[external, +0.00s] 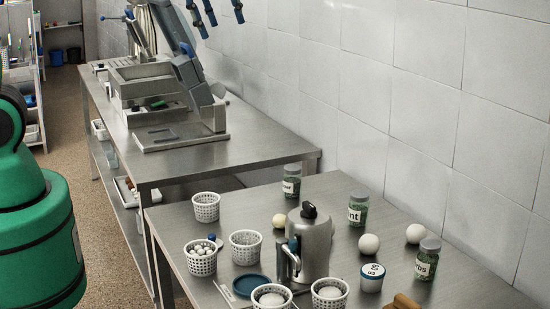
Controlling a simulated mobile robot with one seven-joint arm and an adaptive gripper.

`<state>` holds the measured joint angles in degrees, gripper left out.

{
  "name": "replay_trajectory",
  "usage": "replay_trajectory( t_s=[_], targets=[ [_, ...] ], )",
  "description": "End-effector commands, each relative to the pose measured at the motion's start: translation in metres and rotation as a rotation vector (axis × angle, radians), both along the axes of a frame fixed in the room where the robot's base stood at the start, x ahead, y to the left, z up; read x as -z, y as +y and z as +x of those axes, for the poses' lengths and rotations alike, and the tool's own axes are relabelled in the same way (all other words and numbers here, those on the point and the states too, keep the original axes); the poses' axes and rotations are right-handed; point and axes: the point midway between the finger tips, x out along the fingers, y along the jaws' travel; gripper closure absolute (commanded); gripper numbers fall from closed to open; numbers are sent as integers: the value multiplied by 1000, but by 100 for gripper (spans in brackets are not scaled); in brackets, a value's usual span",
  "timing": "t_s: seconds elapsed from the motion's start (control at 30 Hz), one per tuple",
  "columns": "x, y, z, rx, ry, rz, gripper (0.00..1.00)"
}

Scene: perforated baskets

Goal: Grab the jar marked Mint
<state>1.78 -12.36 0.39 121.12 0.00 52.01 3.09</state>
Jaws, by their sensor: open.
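A glass jar with green contents, a grey lid and a white label ending in "nt" (358,210) stands upright on the near steel table, right of the steel pitcher. The start of its label is turned out of sight. A similar jar (291,182) stands farther back by the wall; its label is too small to read. A third jar (428,259), with a label ending in "rbs", stands at the right. A green part of my arm shows at the left edge, away from the jars. My gripper is not in view.
The near table (460,285) also bears a steel pitcher (316,245), several white perforated baskets (206,208), pale balls (369,244) and a small white labelled tub (372,278). A tiled wall (420,120) runs behind. A second table (250,145) with equipment stands farther back.

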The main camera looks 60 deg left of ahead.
Motion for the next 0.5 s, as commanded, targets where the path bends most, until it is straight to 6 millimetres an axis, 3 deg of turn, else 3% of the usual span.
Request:
replay_trajectory(
  t_s=[0.5],
  targets=[
    [52, -14, 122, 44, 89, 11, 34]
  ],
)
